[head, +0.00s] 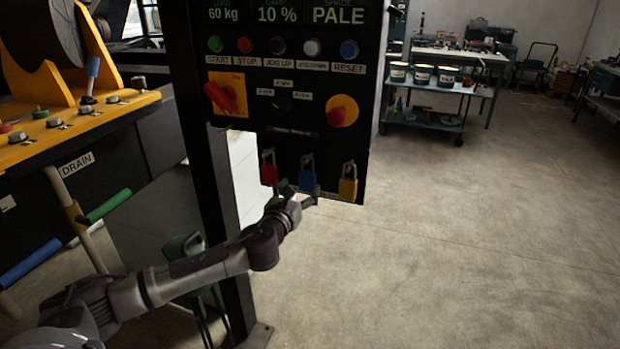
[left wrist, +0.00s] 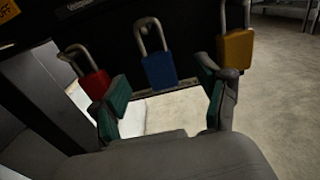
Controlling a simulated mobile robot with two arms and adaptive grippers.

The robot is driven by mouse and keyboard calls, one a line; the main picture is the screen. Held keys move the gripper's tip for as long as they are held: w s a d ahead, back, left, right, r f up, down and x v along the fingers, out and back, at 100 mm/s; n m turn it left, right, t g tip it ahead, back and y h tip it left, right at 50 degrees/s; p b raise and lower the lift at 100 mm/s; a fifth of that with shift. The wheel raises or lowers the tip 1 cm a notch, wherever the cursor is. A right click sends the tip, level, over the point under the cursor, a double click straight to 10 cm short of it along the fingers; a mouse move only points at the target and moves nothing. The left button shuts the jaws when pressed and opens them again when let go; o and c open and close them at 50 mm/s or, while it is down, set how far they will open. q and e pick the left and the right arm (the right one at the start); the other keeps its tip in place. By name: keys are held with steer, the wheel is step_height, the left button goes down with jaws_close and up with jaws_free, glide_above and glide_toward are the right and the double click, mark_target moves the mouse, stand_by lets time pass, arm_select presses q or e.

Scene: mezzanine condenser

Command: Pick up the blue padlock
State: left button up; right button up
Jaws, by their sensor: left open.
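The blue padlock (head: 307,181) hangs by its shackle at the bottom of the black control panel, between a red padlock (head: 269,174) and a yellow padlock (head: 348,188). In the left wrist view the blue padlock (left wrist: 160,70) hangs ahead of my gripper, in line with the gap between the fingers. My left gripper (head: 297,192) is open just below and in front of it; its green-padded fingers (left wrist: 163,100) stand apart with nothing between them. The red padlock (left wrist: 95,83) is close to the left finger and the yellow one (left wrist: 235,48) close to the right finger. My right gripper is not seen.
The control panel (head: 330,150) with buttons and switches stands on a black post (head: 209,190). A yellow-topped machine (head: 80,125) with coloured lever handles is at left. A blue cart (head: 430,117) with cans stands behind at right. The floor at right is clear.

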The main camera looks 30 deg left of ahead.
mark_target(306, 177)
arm_select(q)
steer(key=shift+x, duration=1.1)
steer(key=x, duration=0.3)
steer(key=p+x, duration=0.1)
steer(key=shift+w+a+f, duration=0.15)
steer(key=shift+w+a, duration=0.1)
steer(key=shift+a, duration=0.1)
steer(key=shift+w+f, duration=0.1)
steer(key=shift+w, duration=0.35)
steer(key=shift+s, duration=0.1)
steer(key=shift+a, duration=0.1)
steer(key=shift+c, duration=1.2)
steer(key=c, duration=1.1)
